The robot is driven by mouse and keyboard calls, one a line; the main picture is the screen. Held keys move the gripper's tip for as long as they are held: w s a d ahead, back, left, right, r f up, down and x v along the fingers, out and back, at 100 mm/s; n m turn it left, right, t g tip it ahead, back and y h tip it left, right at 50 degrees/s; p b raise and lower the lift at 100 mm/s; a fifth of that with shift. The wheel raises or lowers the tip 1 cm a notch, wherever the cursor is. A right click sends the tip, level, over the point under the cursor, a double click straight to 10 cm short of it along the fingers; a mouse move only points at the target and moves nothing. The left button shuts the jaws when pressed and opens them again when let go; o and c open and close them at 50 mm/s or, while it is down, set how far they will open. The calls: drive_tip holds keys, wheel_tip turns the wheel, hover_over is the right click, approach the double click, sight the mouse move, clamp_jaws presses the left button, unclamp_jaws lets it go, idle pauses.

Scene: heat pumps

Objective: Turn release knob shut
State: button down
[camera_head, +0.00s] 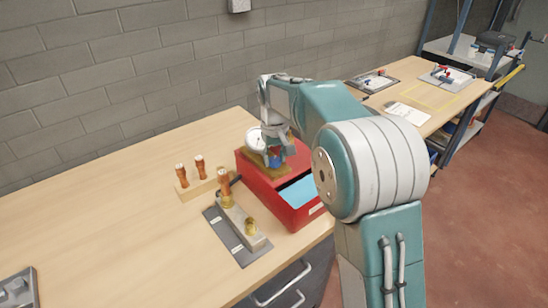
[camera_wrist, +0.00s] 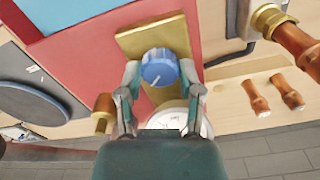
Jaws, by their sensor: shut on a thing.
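The release knob (camera_wrist: 158,66) is round and blue with a white mark. It sits on a brass-coloured plate (camera_wrist: 145,38) fixed to the red box (camera_head: 252,172). In the wrist view my gripper (camera_wrist: 160,72) has a finger on each side of the knob and is shut on it. In the head view my gripper (camera_head: 275,150) reaches down over the box top and hides most of the knob. A white round gauge (camera_head: 256,138) stands beside the plate; it also shows in the wrist view (camera_wrist: 178,117), partly hidden by my gripper.
A grey plate with a metal block (camera_head: 240,224) and copper fittings lies in front of the box. A wooden holder (camera_head: 203,186) with copper pieces stands to its left. The bench's left part (camera_head: 90,215) is mostly clear. A brick wall runs behind.

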sight(273, 159)
drive_tip(key=m, duration=0.4)
drive_tip(key=shift+s+f+m, duration=0.1)
drive_tip(key=shift+f+m, duration=0.1)
drive_tip(key=shift+m, duration=2)
drive_tip(key=shift+c, duration=1.3)
unclamp_jaws()
drive_tip(key=shift+a+r, duration=0.1)
drive_tip(key=shift+r, duration=0.15)
wheel_tip(273, 159, up, 12)
drive_tip(key=shift+f, duration=0.2)
